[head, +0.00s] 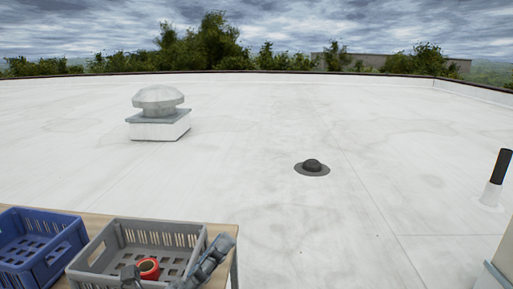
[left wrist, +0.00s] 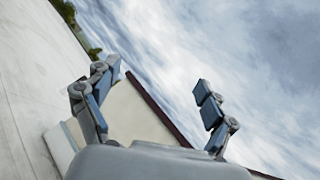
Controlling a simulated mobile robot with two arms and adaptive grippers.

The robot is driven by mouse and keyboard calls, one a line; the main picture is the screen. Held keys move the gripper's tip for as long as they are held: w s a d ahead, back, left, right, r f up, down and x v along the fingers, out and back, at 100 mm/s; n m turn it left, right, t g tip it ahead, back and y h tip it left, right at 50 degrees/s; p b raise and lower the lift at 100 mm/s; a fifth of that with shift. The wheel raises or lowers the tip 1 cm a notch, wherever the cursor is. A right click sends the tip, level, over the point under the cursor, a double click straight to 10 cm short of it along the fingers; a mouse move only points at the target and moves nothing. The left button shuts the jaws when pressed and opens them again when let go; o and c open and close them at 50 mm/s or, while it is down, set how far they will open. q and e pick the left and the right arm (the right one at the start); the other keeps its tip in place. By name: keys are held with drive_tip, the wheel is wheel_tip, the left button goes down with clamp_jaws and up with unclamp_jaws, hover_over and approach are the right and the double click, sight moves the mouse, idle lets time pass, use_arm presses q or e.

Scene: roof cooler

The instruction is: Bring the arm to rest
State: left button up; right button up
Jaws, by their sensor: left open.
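My left gripper (head: 178,257) shows at the bottom of the head view, over or in front of the grey crate (head: 215,229). I cannot tell its height above the crate. In the left wrist view its two blue-grey fingers (left wrist: 157,78) stand wide apart with nothing between them. Behind them are cloudy sky and a tilted view of the roof, so the hand points out and upward. The rest of the left arm is below the picture. My right gripper is in neither view.
A red ring-shaped object (head: 148,268) shows inside the grey crate. A blue crate (head: 62,250) stands to its left on a wooden table. Beyond lie a roof vent (head: 158,115), a black drain cap (head: 312,166) and a black-topped pipe (head: 497,178).

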use_arm(q)
drive_tip(key=w+a+f+n+t+y, duration=0.4)
drive_tip(key=a+f+n+y, duration=0.3)
drive_tip(key=n+y, duration=0.65)
drive_tip(key=s+a+f+n+g+y, duration=0.2)
drive_tip(key=a+f+n+g, duration=0.2)
drive_tip(key=f+n, duration=0.35)
drive_tip(key=s+a+f+n+g+y, duration=0.2)
drive_tip(key=a+f+n+g+y, duration=0.1)
drive_tip(key=a+f+n, duration=0.4)
drive_tip(key=s+d+f+n+g+h, duration=0.25)
drive_tip(key=s+f+n+g, duration=0.25)
drive_tip(key=s+f+g, duration=0.95)
drive_tip(key=s+f+t, duration=0.1)
drive_tip(key=s+f, duration=0.2)
drive_tip(key=f, duration=1)
drive_tip(key=s+f+t, duration=0.1)
drive_tip(key=s+f, duration=0.1)
drive_tip(key=f, duration=1.2)
drive_tip(key=s+a+f+g+y+p, duration=0.1)
drive_tip(key=s+a+f, duration=0.1)
drive_tip(key=s+f, duration=1.4)
drive_tip(key=shift+s+f, duration=0.2)
drive_tip(key=shift+s, duration=0.65)
